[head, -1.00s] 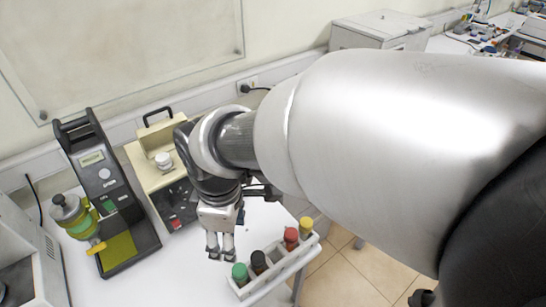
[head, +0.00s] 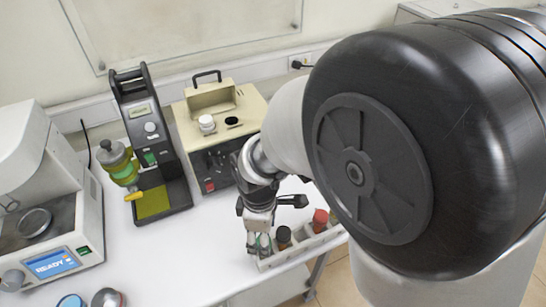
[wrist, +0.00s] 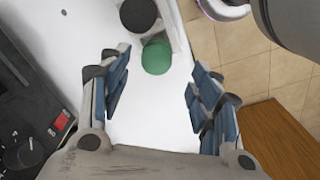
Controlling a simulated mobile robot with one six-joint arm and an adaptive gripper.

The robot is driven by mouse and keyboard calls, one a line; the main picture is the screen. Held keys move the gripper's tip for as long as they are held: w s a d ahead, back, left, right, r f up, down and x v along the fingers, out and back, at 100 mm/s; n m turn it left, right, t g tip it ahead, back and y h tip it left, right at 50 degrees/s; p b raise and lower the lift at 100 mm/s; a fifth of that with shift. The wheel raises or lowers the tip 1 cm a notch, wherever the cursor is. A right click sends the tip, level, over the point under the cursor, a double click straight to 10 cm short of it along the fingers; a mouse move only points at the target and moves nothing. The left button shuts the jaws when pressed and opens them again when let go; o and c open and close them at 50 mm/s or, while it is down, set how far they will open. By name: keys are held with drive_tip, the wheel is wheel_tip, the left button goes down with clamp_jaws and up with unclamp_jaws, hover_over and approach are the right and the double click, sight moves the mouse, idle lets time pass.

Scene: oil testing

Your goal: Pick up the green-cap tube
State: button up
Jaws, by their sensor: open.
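The green-cap tube stands at the near left end of the white rack (head: 312,246). Its round green cap (wrist: 156,57) shows from above in the wrist view, between the open fingertips, with a gap on each side. In the head view my gripper (head: 258,246) is at that end of the rack, and its fingers mostly hide the tube. My gripper (wrist: 160,62) is open and empty in the wrist view, with blue-grey pads either side. I cannot tell the exact height of the fingertips against the cap.
A black-cap tube (head: 284,235) stands beside the green one, and a red-cap tube (head: 320,219) farther right. The rack is near the table's edge, with tiled floor beyond. A black instrument (head: 152,150) and a beige box (head: 208,125) stand behind.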

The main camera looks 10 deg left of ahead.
drive_tip(key=f, duration=0.1)
drive_tip(key=f+b, duration=0.1)
drive_tip(key=f, duration=0.3)
drive_tip(key=shift+w+a+f+b, duration=0.1)
drive_tip(key=shift+w+f+b, duration=0.05)
drive_tip(key=shift+w+b, duration=0.15)
drive_tip(key=shift+s, duration=0.1)
drive_tip(key=shift+c, duration=0.5)
clamp_jaws()
